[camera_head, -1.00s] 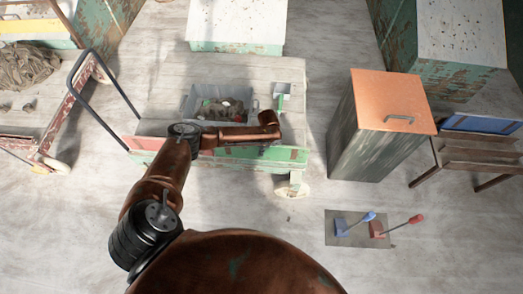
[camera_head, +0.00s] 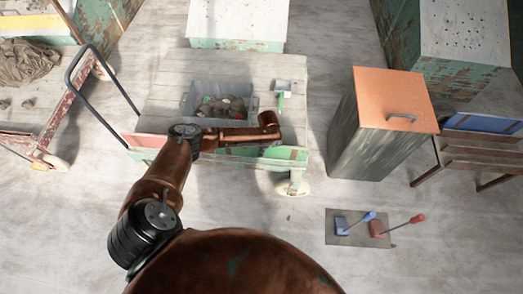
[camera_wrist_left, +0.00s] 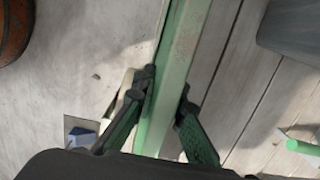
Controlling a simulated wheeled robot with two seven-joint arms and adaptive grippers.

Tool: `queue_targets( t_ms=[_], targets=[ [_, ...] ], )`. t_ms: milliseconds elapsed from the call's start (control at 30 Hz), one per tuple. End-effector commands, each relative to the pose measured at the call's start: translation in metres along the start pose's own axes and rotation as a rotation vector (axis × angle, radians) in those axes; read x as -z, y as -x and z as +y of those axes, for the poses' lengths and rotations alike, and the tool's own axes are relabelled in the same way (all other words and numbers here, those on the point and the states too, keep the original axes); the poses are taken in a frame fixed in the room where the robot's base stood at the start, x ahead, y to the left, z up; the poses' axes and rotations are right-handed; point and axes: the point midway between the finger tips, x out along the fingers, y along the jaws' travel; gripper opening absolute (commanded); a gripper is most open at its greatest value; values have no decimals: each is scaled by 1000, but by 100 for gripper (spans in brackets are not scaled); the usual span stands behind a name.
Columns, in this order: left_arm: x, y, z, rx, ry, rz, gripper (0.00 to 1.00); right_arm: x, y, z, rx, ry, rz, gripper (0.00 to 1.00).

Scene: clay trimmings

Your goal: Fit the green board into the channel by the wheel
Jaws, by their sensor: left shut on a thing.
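The green board (camera_wrist_left: 188,45) runs lengthwise through the left wrist view. My left gripper (camera_wrist_left: 167,92) is shut on it, with one dark finger on each side. In the head view the green board (camera_head: 288,154) lies along the near edge of the cart (camera_head: 165,100), partly behind my left arm. My left gripper's fingers are hidden there by the arm. A pale wheel (camera_head: 302,187) shows below the board's right end. I cannot make out the channel, nor whether the board sits in it. My right gripper is not in view.
A grey bin (camera_head: 187,103) with clay lumps stands on the cart, near a small tray and green handle (camera_head: 282,97). A cabinet with an orange top (camera_head: 385,90) stands close on the right. Blue and red levers (camera_head: 362,222) rise from a floor plate. The floor around the plate is clear.

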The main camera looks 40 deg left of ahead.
Motion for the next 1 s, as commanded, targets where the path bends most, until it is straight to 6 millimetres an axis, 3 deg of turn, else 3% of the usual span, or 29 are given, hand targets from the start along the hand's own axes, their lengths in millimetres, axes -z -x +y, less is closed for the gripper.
queue_targets(
  t_ms=[33, 67, 333, 667, 767, 1000],
  targets=[
    [1, -1, -1, 1, 0, 1, 0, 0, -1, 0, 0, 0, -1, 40],
    [0, 0, -1, 2, 0, 1, 13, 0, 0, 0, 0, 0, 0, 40],
    [0, 0, 0, 1, 0, 1, 31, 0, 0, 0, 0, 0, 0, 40],
    [0, 2, 0, -1, 0, 0, 31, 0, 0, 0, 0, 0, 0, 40],
    [1, 13, 0, 0, -2, 2, 31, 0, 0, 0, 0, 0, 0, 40],
    [1, 62, -1, 2, -1, 3, 31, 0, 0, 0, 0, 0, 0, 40]
  ],
)
